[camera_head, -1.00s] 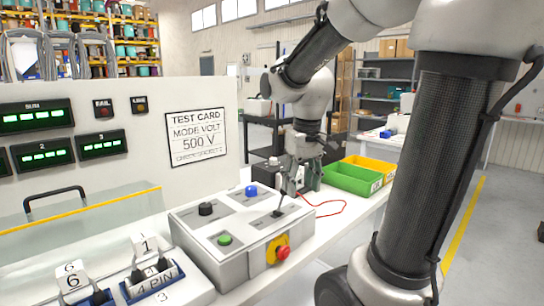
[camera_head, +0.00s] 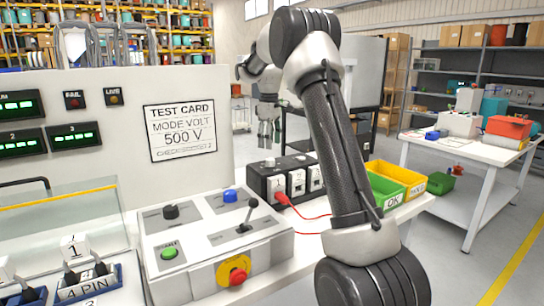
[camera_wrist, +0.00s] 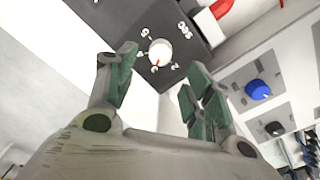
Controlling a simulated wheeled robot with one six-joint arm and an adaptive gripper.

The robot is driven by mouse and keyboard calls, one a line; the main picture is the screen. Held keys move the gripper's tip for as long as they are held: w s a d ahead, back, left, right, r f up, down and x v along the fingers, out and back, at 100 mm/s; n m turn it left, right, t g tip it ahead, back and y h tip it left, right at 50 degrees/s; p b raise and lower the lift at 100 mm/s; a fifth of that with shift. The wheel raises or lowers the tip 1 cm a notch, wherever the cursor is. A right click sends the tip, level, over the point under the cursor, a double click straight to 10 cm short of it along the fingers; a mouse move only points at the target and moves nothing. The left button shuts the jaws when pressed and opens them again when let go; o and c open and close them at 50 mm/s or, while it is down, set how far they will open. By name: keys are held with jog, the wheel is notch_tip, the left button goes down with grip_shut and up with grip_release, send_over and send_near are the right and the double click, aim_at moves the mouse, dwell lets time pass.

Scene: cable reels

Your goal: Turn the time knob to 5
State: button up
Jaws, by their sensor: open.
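The time knob appears to be the small white knob (camera_wrist: 160,52) on top of a dark box, with white marks around it; its pointer setting is too small to read surely. In the head view the knob (camera_head: 270,161) sits on the dark box (camera_head: 262,184) behind the grey control panel. My gripper (camera_wrist: 157,78) is open and empty in the wrist view. The knob lies ahead of the gap between its fingertips, apart from them. In the head view my gripper (camera_head: 268,132) points down above the box.
A red lead (camera_head: 312,216) runs from the box. Green (camera_head: 385,187) and yellow (camera_head: 408,178) bins stand right.

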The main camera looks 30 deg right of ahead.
aim_at(270, 159)
jog(key=shift+w+d+r+n, duration=0.15)
jog(key=shift+w+r+n, duration=0.05)
jog(key=shift+r+n, duration=0.25)
jog(key=shift+s+n, duration=0.25)
jog(key=shift+n, duration=0.3)
jog(key=shift+f, duration=0.2)
notch_tip(270, 159, down, 7)
jog(key=shift+w+f, duration=0.1)
jog(key=shift+f, duration=0.1)
jog(key=shift+c, duration=0.2)
jog(key=c, duration=1)
